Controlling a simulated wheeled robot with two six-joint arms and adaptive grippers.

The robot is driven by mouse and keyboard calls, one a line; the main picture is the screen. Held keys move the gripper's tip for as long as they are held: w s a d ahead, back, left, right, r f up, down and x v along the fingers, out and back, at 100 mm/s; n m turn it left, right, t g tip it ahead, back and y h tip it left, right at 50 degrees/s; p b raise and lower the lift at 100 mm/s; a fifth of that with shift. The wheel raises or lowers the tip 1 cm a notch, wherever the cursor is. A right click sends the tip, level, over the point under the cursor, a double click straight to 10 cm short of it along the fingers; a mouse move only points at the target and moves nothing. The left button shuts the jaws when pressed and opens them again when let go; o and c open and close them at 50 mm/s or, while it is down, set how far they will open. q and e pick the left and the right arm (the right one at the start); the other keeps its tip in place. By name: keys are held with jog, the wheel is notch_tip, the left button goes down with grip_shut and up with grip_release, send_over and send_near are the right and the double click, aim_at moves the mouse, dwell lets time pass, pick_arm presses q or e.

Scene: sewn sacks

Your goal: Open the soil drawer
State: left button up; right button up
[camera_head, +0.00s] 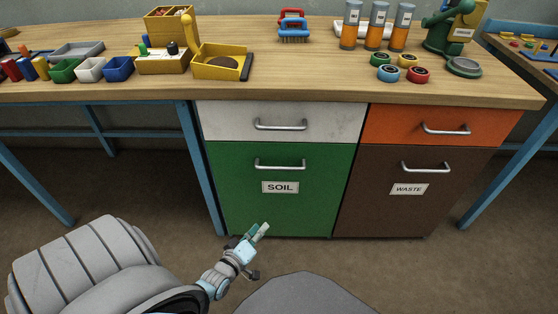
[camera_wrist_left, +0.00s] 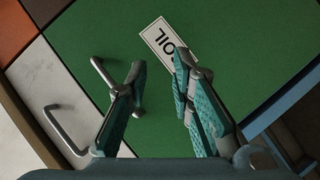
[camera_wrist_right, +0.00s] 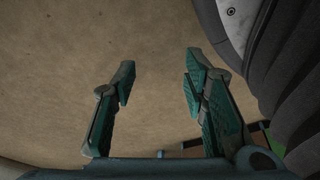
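The soil drawer (camera_head: 281,211) is a green front with a white "SOIL" label (camera_head: 280,187) and a silver bar handle (camera_head: 280,166). It looks shut, flush with the cabinet. My left gripper (camera_head: 262,231) is low in front of the green drawer, below the label and handle. My right gripper (camera_wrist_right: 160,70) is open and empty over bare floor in the right wrist view.
A white drawer (camera_head: 281,122) is above the green one. An orange drawer (camera_head: 430,126) and a brown "WASTE" drawer (camera_head: 415,195) are to the right. The wooden bench top (camera_head: 310,78) holds trays, bottles and tape rolls. A blue table leg (camera_head: 202,170) stands left of the drawers.

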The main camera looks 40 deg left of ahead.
aim_at(280, 167)
jog(key=w+b+x, duration=0.1)
jog(key=b+x, duration=0.4)
jog(key=x, duration=0.3)
pick_arm(q)
jog(key=shift+w+a+r+n+t+y+b, duration=0.35)
jog(key=shift+w+a+r+n+t+b, duration=0.75)
jog(key=shift+w, duration=2)
jog(key=shift+w+a+r+n+t+y+b, duration=0.45)
jog(key=shift+w+a+r+n, duration=1.05)
jog(key=shift+w, duration=1.65)
jog(key=shift+w+a+r+n+t+y+b, duration=0.2)
jog(key=shift+w+a+r+n+t+b, duration=0.6)
jog(key=shift+w+r, duration=1.65)
pick_arm(e)
jog(key=w+a+r, duration=0.2)
jog(key=w+r, duration=0.2)
jog(key=r, duration=0.4)
jog(key=shift+r+n, duration=0.4)
pick_arm(q)
jog(key=shift+w+d+f, duration=0.1)
jog(key=shift+w+f, duration=0.55)
jog(key=shift+f, duration=0.05)
grip_shut()
